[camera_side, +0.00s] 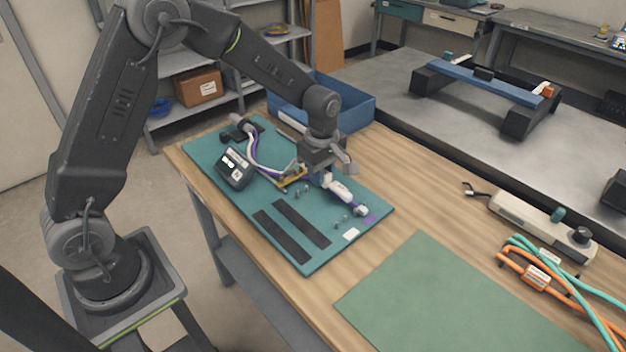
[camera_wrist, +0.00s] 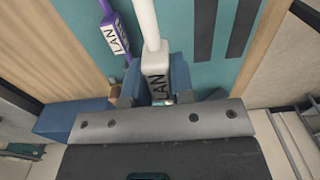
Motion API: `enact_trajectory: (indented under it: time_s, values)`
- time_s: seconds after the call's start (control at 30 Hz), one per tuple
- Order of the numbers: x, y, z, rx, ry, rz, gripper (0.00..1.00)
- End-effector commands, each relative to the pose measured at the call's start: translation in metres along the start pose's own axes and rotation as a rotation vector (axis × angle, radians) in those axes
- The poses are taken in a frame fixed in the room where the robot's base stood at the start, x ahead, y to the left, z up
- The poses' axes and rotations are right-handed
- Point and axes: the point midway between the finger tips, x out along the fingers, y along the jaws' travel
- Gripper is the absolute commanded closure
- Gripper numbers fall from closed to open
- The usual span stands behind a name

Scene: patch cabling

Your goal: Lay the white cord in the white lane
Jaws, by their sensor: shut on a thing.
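My gripper (camera_side: 322,172) is low over the far right part of the teal board (camera_side: 228,205). In the wrist view my gripper (camera_wrist: 156,88) is shut on the white plug (camera_wrist: 155,65), marked LAN, with the white cord (camera_wrist: 146,20) running up from it. The purple plug (camera_wrist: 115,36), also marked LAN, lies to its left, apart from the fingers. In the side view the white cord (camera_side: 253,160) and the purple cord run together from the board's far left. A white patch (camera_side: 351,234) and a purple patch (camera_side: 370,219) mark the board's right end.
A black box (camera_side: 235,168) with a screen and small grey posts (camera_side: 340,224) stand on the board. Two black strips (camera_side: 300,223) lie along its near side. A blue bin (camera_side: 350,105) is behind. The green mat (camera_side: 455,300) is bare.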

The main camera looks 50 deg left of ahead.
Motion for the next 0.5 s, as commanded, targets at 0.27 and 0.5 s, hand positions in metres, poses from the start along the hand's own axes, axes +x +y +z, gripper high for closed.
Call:
enact_trajectory:
  time_s: [0.27,0.5]
  values:
    - [0.002,0.000,0.000,0.000,0.000,-0.001,1.00]
    - [0.017,-0.001,0.000,0.000,0.000,-0.002,1.00]
